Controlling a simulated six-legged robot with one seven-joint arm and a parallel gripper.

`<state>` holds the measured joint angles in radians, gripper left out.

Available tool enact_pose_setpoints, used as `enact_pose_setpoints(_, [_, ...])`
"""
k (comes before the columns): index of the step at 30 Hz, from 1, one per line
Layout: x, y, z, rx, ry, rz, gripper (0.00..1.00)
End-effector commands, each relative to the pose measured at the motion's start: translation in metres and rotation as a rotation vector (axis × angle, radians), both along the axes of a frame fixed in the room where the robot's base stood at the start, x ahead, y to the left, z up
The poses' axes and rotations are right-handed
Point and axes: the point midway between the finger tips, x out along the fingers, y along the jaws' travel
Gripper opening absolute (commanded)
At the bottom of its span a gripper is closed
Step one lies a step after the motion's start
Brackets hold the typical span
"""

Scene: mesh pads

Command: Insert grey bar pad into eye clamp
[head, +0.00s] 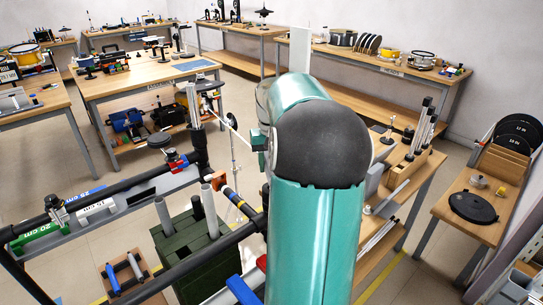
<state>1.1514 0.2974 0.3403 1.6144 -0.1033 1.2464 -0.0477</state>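My teal arm with its dark rounded joint fills the middle of the head view and hides what is behind it. My gripper's fingers do not show. I cannot single out the grey bar pad or the eye clamp with certainty. A small clamp-like fitting with red and blue parts (177,162) sits by the black rail at the left. Another small dark fitting (57,210) stands on the rail further left, near a green piece marked 20 cm (36,237). I cannot tell whether either is the eye clamp.
A dark green crate (180,262) holding grey tubes stands below the black rail (140,187). A wooden workbench (150,75) stands at the back left and another (400,70) along the back wall. A small table with a black disc (473,207) is at the right. Floor shows between them.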

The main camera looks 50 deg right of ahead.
Motion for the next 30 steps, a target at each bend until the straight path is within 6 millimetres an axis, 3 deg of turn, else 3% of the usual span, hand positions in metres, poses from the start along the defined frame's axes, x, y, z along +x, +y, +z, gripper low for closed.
enact_pose_setpoints(18, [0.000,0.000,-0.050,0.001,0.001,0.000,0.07])
enact_pose_setpoints(30, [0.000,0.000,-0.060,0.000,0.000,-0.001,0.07])
